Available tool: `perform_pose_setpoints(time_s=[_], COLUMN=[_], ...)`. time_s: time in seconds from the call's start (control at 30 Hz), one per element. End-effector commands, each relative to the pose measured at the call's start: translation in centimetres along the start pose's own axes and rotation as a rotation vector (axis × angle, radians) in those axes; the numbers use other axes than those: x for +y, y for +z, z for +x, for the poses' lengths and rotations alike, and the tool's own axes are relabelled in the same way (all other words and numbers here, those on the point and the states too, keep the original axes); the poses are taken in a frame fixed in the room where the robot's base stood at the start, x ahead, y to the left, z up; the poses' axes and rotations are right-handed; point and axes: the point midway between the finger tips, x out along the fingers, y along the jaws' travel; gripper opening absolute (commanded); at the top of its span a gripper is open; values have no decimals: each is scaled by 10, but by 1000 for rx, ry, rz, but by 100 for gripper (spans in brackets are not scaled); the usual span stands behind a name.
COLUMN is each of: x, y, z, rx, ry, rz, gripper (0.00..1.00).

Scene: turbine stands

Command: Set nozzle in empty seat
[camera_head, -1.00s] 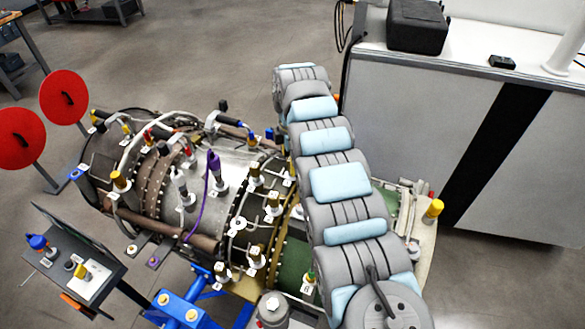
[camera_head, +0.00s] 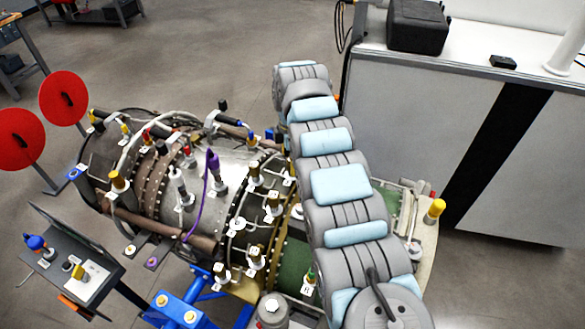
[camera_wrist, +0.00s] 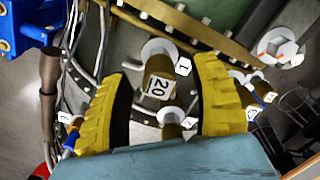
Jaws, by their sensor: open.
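In the wrist view my gripper (camera_wrist: 162,72) is open, its two yellow ribbed fingers spread apart. A brass nozzle (camera_wrist: 158,68) with a white label reading 20 shows in the gap between the fingers, with clear space on each side. A white round collar with a tag reading 1 sits by its far end; I cannot tell if the nozzle stands in a seat. A second nozzle (camera_wrist: 172,130) shows lower in the gap. In the head view my arm hides the gripper. The turbine (camera_head: 150,185) carries several tagged nozzles. A pale ring (camera_head: 237,224) on its side may be an empty seat.
White collars and tagged fittings (camera_wrist: 280,45) crowd the right of the wrist view; cables and a brown pipe (camera_wrist: 50,85) lie left. In the head view a small stand (camera_head: 55,280) holds several parts. A grey cabinet (camera_head: 420,130) is behind my arm. Open floor lies beyond.

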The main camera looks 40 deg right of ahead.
Motion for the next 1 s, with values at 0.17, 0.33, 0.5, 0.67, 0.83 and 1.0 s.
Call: perform_pose_setpoints(time_s=[0.17, 0.33, 0.5, 0.67, 0.83, 1.0], x=[0, 0, 0, 0, 0, 0], y=[0, 0, 0, 0, 0, 0], z=[0, 0, 0, -1, -5, -8], rx=[0, 0, 0, 0, 0, 0], ry=[1, 1, 0, 1, 1, 1], rz=[0, 0, 0, 0, 0, 0], gripper=[27, 0, 0, 0, 0, 0])
